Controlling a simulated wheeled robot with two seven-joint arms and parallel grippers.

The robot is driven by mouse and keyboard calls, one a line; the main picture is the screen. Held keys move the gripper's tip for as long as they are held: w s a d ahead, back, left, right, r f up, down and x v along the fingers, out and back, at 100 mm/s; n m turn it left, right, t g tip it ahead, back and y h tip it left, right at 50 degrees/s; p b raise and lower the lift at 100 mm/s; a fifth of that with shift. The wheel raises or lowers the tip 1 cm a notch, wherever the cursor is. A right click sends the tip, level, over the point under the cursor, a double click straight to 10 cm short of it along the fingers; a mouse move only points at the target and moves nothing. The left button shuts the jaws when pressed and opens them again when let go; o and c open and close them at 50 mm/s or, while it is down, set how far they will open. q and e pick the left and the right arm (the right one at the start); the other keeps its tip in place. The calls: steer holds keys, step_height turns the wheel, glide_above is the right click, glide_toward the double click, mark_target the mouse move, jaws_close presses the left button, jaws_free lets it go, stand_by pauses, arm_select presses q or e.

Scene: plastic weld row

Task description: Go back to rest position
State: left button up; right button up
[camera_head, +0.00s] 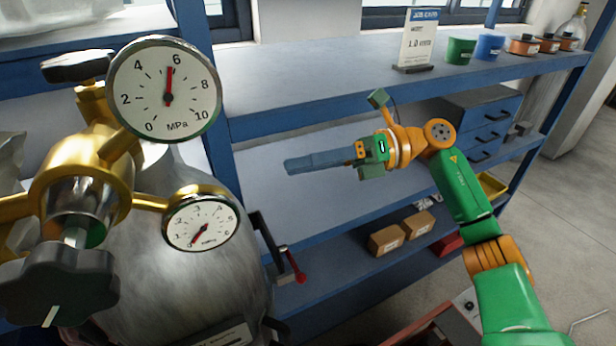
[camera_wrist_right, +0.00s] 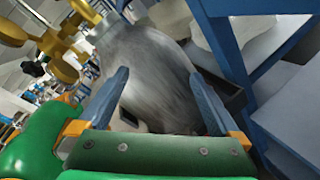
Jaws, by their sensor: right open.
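My right gripper (camera_head: 318,161) is stretched out to the left in front of the blue shelf rack, in the middle of the head view. In the right wrist view its two blue fingers (camera_wrist_right: 163,95) stand wide apart with nothing between them. Beyond them is the grey metal gas cylinder (camera_wrist_right: 155,65), which the fingers do not visibly touch. The cylinder (camera_head: 150,270) also fills the lower left of the head view, with a brass regulator (camera_head: 75,185) and two round gauges on it. My left gripper does not show in either view.
The blue rack (camera_head: 300,105) stands behind my right arm. Its shelves hold a sign (camera_head: 418,42), several coloured pots, blue drawers (camera_head: 485,130) and cardboard boxes (camera_head: 386,240). A red-ended clamp handle (camera_head: 298,275) stands beside the cylinder. Open floor (camera_head: 580,200) lies at the right.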

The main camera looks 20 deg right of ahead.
steer(key=f, duration=0.2)
steer(key=shift+s+f+m, duration=0.25)
steer(key=shift+f+m, duration=0.05)
steer(key=shift+w, duration=0.1)
